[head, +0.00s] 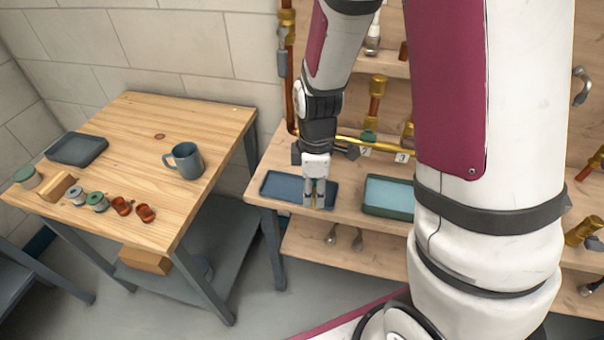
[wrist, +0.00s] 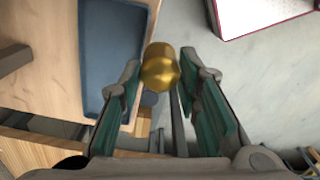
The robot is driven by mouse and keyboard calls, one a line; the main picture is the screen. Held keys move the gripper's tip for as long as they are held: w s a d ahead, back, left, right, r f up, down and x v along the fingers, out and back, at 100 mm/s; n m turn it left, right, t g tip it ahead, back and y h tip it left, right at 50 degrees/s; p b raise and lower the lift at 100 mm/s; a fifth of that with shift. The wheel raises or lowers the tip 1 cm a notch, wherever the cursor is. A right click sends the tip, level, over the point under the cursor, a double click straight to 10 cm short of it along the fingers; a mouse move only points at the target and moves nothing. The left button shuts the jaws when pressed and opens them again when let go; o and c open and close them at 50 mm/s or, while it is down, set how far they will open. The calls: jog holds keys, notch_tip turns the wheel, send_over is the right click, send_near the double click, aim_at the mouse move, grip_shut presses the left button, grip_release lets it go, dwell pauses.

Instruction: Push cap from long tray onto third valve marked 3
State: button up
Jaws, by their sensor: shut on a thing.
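My gripper (head: 314,200) is at the shelf's front, over the right part of the long blue tray (head: 272,184). In the wrist view my gripper (wrist: 167,75) is shut on a rounded brass cap (wrist: 160,66) between its fingertips. The cap is mostly hidden by the fingers in the head view. The blue tray (wrist: 107,50) lies left of the cap in the wrist view and looks empty where it shows. The label marked 3 (head: 402,156) is on the shelf behind, right of the label marked 2 (head: 365,151). A brass fitting (head: 408,134) stands behind label 3, partly hidden by my arm.
A green-rimmed tray (head: 388,209) stands right of the blue one. Brass pipework (head: 377,88) rises behind label 2. My arm blocks much of the right side.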

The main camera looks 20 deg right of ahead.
jog(key=s+r+p, duration=0.4)
jog(key=s+r, duration=0.1)
jog(key=s, duration=0.2)
jog(key=shift+s+d+r+p, duration=0.15)
jog(key=shift+s+d+p, duration=0.15)
jog(key=shift+s, duration=0.05)
dwell(0.4)
